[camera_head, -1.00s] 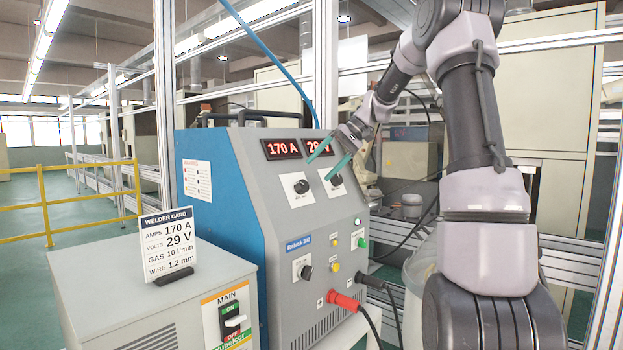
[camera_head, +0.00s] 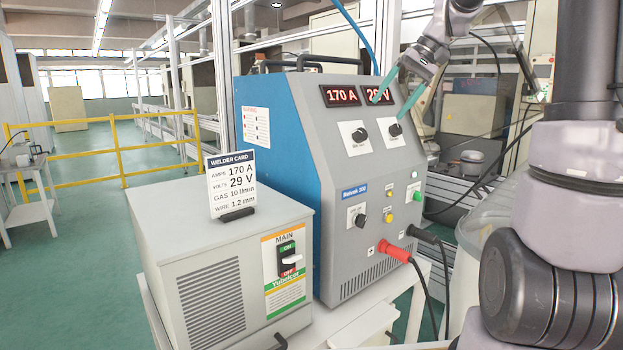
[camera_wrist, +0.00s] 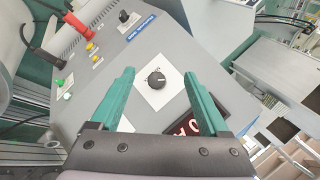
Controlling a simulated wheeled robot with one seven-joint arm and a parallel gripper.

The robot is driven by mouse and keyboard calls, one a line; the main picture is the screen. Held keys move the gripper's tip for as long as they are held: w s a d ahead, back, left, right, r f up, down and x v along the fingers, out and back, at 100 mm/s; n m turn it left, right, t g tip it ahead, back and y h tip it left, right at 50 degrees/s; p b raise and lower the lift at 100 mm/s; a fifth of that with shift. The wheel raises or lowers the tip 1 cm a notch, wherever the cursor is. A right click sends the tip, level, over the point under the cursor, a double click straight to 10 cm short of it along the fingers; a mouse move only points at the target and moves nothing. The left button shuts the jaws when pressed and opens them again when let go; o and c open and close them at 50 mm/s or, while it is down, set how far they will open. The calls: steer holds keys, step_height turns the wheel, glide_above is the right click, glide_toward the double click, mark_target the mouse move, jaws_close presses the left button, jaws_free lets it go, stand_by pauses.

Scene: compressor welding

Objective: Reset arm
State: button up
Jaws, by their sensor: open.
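My gripper (camera_head: 400,84) is open and empty, with its two green fingers apart. In the head view it is in front of the upper right of the welder's sloped panel, by the 29 V display (camera_head: 380,93). In the wrist view the fingers (camera_wrist: 158,95) spread to either side of a black knob (camera_wrist: 157,80) on a white plate, which stands free between them. The grey and blue welder (camera_head: 300,150) shows 170 A (camera_head: 341,96) on its left display. Below the displays are a left knob (camera_head: 359,134) and a right knob (camera_head: 395,130).
The welder card (camera_head: 231,184) reads 170 A and 29 V. It stands on a grey box (camera_head: 205,255) with a main switch (camera_head: 288,260). A red plug (camera_head: 395,251) and cables come from the welder's lower front. Metal frame posts (camera_head: 222,70) stand behind.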

steer(key=s+f+m+t+h, duration=0.1)
steer(key=s+f+t+h, duration=0.1)
steer(key=s, duration=0.9)
steer(key=s+f+m+t+h, duration=0.2)
steer(key=s+t, duration=0.1)
steer(key=s, duration=0.8)
steer(key=shift+d, duration=0.35)
